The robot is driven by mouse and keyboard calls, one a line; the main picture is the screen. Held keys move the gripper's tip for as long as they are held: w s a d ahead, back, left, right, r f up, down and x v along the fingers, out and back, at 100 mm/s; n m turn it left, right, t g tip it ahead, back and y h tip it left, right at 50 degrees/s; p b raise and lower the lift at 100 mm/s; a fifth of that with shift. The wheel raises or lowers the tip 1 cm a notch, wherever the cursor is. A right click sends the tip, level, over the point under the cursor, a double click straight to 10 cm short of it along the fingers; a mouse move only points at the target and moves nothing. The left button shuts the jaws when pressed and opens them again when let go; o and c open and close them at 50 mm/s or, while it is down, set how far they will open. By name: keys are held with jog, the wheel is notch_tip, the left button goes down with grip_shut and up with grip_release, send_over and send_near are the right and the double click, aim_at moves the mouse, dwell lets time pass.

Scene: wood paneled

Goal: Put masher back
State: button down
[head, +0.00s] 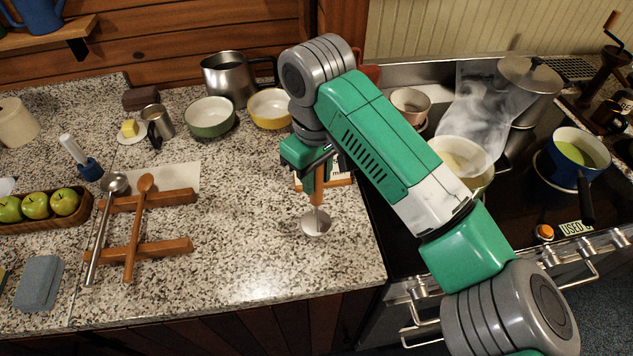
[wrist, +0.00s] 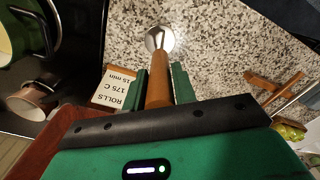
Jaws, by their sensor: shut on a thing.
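The masher (head: 317,221) has a wooden handle and a round metal head. My gripper (head: 318,168) is shut on its handle and holds it upright, head down, near the counter's right part. I cannot tell whether the head touches the counter. In the wrist view the masher (wrist: 158,72) runs out between the two green fingers of my gripper (wrist: 161,84). A wooden rest of two bars (head: 174,248) lies at the left, well apart from my gripper. A metal ladle (head: 101,233) and a wooden spoon (head: 135,225) lie across it.
A card reading "ROLLS 175 C" (wrist: 116,90) stands behind my gripper. Bowls, green (head: 211,127) and yellow (head: 268,122), and a metal pitcher (head: 228,90) stand at the back. The stove with a steaming pot (head: 463,165) is right. The counter between rest and masher is clear.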

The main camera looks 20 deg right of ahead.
jog(key=shift+f+p, duration=0.35)
jog(key=shift+f, duration=1.25)
jog(key=c, duration=1.1)
grip_release()
notch_tip(320, 180, up, 12)
jog(key=shift+r+b, duration=0.15)
jog(key=shift+b, duration=0.55)
